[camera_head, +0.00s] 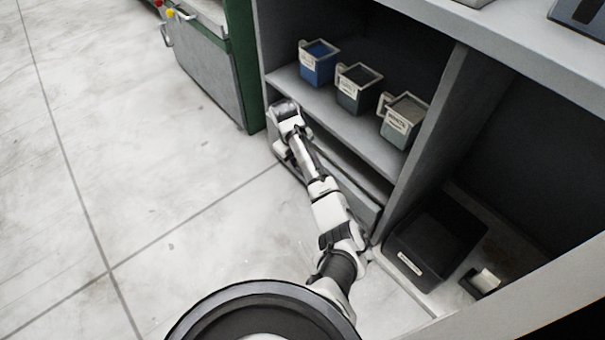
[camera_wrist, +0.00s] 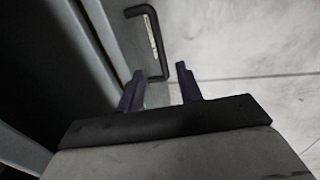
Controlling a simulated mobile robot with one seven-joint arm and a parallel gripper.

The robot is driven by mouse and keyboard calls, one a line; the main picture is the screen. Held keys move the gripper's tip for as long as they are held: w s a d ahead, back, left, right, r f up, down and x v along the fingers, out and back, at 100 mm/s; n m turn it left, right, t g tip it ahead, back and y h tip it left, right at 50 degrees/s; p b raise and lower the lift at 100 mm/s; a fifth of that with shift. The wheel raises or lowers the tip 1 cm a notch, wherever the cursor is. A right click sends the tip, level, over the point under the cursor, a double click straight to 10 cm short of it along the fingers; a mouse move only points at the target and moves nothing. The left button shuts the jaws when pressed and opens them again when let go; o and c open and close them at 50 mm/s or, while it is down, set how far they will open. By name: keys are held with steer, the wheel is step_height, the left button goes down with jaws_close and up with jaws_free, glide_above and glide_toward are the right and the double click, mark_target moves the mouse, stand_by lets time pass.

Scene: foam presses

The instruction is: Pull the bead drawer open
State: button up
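The bead drawer (camera_head: 362,207) is the low grey front beneath the shelf of bins in the head view, partly hidden behind my arm. I cannot tell there whether it is fully closed. In the wrist view its black U-shaped handle (camera_wrist: 152,22) stands out from a grey front, with a pale label strip beside it. My gripper (camera_wrist: 158,82) is open, its two dark fingers apart. The handle's near end appears between the fingertips; I cannot tell whether they touch it. In the head view my gripper is by the drawer's far left end, its fingers not distinguishable.
On the shelf above stand a blue bin (camera_head: 319,62), a dark bin (camera_head: 358,88) and a grey bin (camera_head: 403,120). A black tray (camera_head: 436,238) lies in the right compartment. A green-edged cabinet (camera_head: 212,60) stands at the back left. The pale floor (camera_head: 150,170) to the left is clear.

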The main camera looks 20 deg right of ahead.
steer(key=f+b, duration=0.1)
steer(key=f, duration=0.2)
steer(key=d+f+b, duration=0.1)
steer(key=f, duration=0.2)
steer(key=f+b, duration=0.1)
steer(key=f, duration=0.2)
steer(key=shift+w+d+f, duration=0.25)
steer(key=shift+w+d, duration=0.1)
steer(key=shift+d, duration=0.05)
steer(key=shift+c, duration=0.4)
jaws_close()
